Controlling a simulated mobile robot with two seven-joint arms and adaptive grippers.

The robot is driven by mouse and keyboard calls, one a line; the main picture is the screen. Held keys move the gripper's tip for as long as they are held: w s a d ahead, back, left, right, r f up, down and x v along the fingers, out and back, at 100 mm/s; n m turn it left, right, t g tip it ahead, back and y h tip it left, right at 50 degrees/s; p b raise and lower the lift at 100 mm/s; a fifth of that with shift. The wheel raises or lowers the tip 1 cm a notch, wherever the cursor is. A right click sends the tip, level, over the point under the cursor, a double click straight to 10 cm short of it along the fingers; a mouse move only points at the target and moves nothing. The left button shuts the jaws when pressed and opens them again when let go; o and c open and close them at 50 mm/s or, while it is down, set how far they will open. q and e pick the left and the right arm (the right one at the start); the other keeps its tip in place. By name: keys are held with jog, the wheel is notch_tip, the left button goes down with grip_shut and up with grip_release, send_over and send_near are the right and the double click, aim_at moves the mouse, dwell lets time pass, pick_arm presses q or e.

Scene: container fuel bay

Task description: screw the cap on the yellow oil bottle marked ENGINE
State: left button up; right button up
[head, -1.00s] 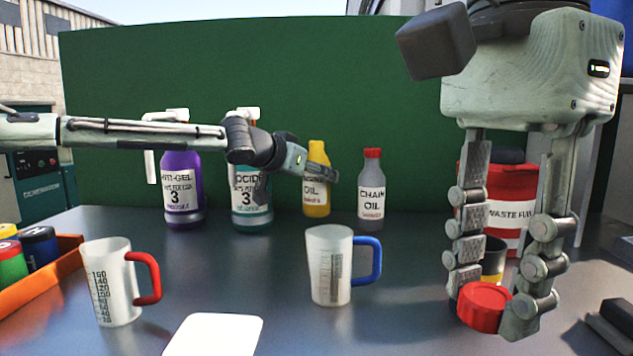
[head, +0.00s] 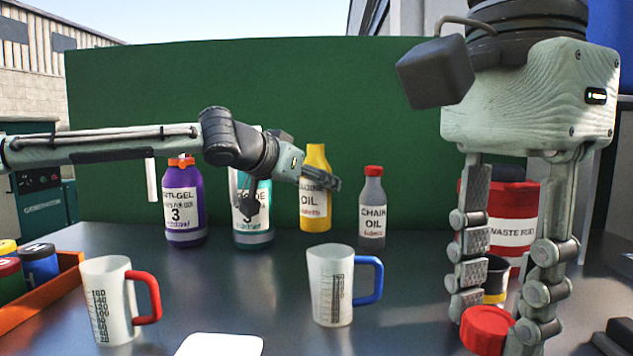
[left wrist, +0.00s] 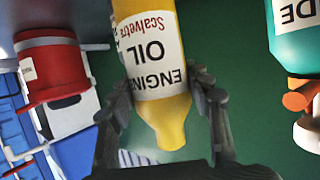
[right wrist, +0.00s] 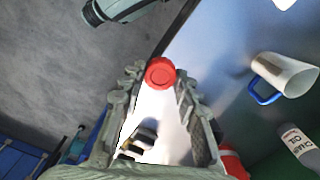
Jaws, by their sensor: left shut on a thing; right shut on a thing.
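The yellow oil bottle (head: 316,170) stands upright at the back, its ENGINE label partly covered by my left gripper (head: 330,184). The left wrist view shows the left fingers on both sides of the bottle (left wrist: 147,40), shut on it, with its bare yellow neck toward the wrist. I see no cap on that neck. My right gripper (head: 490,318) points down at the right front, shut on a red cap (head: 486,330) at its fingertips. The right wrist view also shows this cap (right wrist: 160,72). The cap is well apart from the bottle.
A grey CHAIN OIL bottle (head: 373,215) stands right of the yellow one. Purple (head: 184,205) and teal (head: 252,235) bottles stand left. Two handled mugs (head: 108,300) (head: 330,290) are in front. A red waste can (head: 513,215) and dark cup (head: 496,278) stand behind my right gripper.

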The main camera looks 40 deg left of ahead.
pick_arm(q)
jog(key=s+d+b, duration=0.1)
jog(key=s+d, duration=0.4)
jog(key=s, duration=0.4)
jog(key=shift+s+d, duration=0.25)
jog(key=shift+d, duration=0.15)
dwell(0.4)
jog(key=o, duration=0.7)
grip_shut()
